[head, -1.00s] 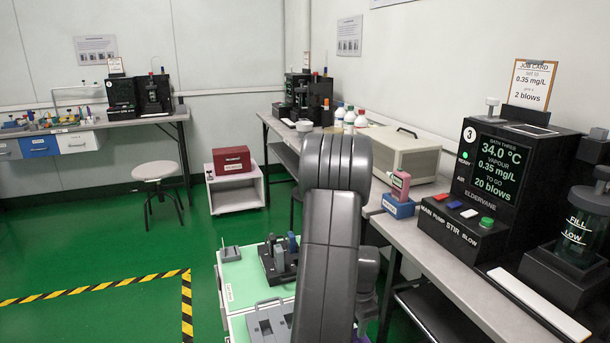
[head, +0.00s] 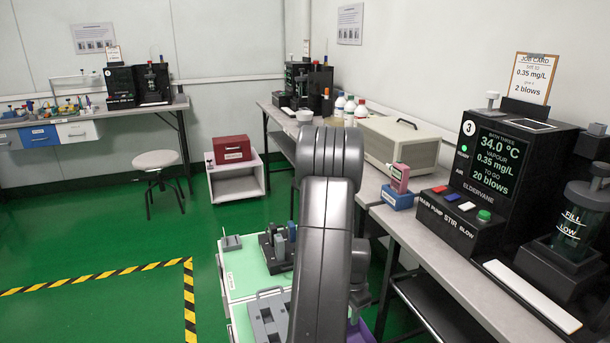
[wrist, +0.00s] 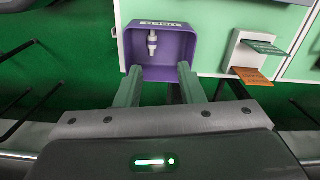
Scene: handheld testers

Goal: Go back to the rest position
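My gripper (wrist: 159,70) shows in the wrist view with its two grey-green fingers well apart and nothing between them. Past the fingertips lies a purple tray (wrist: 187,49) with a small white, capped item (wrist: 152,42) in it. The tray appears to be below the fingers, apart from them. In the head view my arm rises in the middle and hides part of the trolley. My gripper is not clearly visible there. A bit of the purple tray (head: 362,331) shows at the bottom, right of my arm.
The pale green trolley top (head: 240,272) carries a dark rack (head: 278,250) and a grey holder (head: 268,318). A bench (head: 425,238) at right bears the tester (head: 500,170) and a pink meter on a blue block (head: 398,198). Green floor (head: 100,235) at left is open.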

